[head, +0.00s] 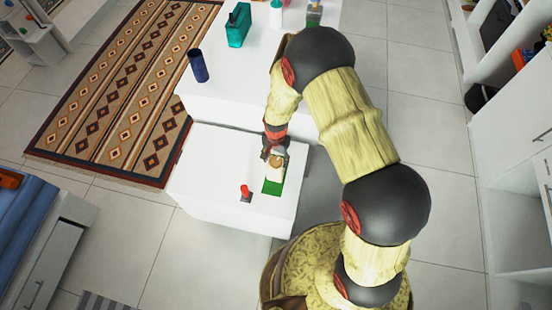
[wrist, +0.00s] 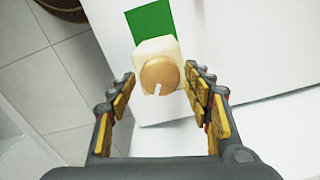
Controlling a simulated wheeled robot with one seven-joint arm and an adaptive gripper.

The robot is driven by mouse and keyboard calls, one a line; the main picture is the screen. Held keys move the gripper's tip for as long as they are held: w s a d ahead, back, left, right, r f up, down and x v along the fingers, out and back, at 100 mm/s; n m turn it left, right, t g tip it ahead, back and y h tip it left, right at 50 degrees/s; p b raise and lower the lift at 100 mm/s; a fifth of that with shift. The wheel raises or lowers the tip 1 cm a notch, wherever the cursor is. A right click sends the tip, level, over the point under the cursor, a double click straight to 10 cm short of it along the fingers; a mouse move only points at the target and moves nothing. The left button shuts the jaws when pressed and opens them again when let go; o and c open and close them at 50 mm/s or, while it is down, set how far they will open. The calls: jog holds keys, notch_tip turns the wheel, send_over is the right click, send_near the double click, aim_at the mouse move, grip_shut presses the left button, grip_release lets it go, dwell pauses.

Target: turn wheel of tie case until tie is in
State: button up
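The tie case, a small cream block (wrist: 150,48) with a round tan wheel (wrist: 158,71), stands on the low white table. The wheel has a pale notch at its lower edge in the wrist view. A flat green patch (wrist: 152,22) lies beside the block; I cannot tell if it is the tie or a mat. It also shows in the head view (head: 272,187). My gripper (wrist: 163,80) is open, its fingers on either side of the wheel; I cannot tell whether they touch it. In the head view, my gripper (head: 273,157) partly hides the case.
A red knob on a small base (head: 246,192) stands left of the green patch on the low white table (head: 215,190). The table's left part is clear.

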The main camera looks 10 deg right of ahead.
aim_at(276, 161)
jog(key=shift+o, duration=0.6)
jog(key=shift+r, duration=0.1)
jog(key=shift+r, duration=0.35)
notch_tip(276, 161, up, 11)
